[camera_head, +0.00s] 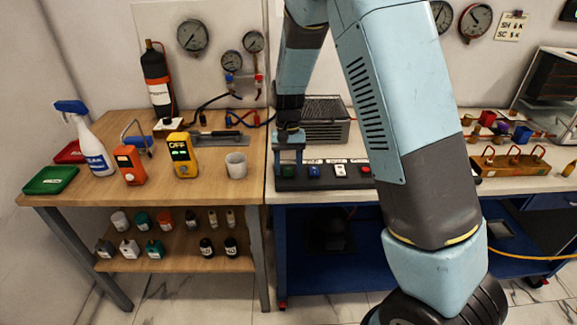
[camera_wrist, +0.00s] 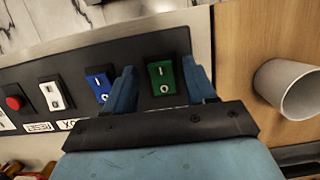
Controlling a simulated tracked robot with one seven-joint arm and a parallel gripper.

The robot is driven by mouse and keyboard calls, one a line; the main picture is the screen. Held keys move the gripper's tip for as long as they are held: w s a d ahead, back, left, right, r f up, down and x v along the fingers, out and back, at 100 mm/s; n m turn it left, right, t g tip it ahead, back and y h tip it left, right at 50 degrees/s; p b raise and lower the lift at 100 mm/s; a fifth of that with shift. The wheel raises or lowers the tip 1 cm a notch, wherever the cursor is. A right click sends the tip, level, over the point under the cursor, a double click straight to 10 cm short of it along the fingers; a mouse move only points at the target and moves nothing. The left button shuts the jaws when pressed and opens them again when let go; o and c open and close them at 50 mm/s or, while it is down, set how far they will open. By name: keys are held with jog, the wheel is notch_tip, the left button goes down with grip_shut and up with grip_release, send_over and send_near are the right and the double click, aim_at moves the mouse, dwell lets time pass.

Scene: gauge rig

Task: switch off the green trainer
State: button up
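A dark switch panel (camera_head: 325,184) lies at the left end of the right-hand bench. In the wrist view its green rocker switch (camera_wrist: 161,78), marked I and O, sits between my gripper's two blue fingers. A blue switch (camera_wrist: 100,83), a white switch (camera_wrist: 52,96) and a red button (camera_wrist: 14,103) are beside it. My gripper (camera_head: 289,151) is open and empty above the panel's left end in the head view. Which way the green rocker is tilted cannot be told. Nothing visible is clearly labelled as the green trainer.
A white cup (camera_head: 236,165) stands on the wooden table left of the panel. A yellow meter reading OFF (camera_head: 183,155) and an orange meter (camera_head: 129,165) stand farther left. A metal mesh box (camera_head: 325,120) stands behind the panel.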

aim_at(288, 167)
jog(key=shift+r, duration=0.1)
jog(key=v, duration=1.3)
jog(key=shift+r, duration=0.2)
jog(key=shift+w, duration=0.1)
jog(key=s+d+r+t+y, duration=0.1)
jog(key=s+d+r+t, duration=0.3)
jog(key=s+d+r, duration=0.8)
jog(key=s+d+r+t, duration=0.1)
jog(key=s+d+t, duration=0.1)
jog(key=s, duration=0.6)
jog(key=s+d+r+t+h, duration=0.1)
jog(key=s+d, duration=0.3)
jog(key=s, duration=0.4)
jog(key=shift+s+t, duration=0.4)
jog(key=shift+t, duration=0.4)
jog(key=shift+d, duration=0.15)
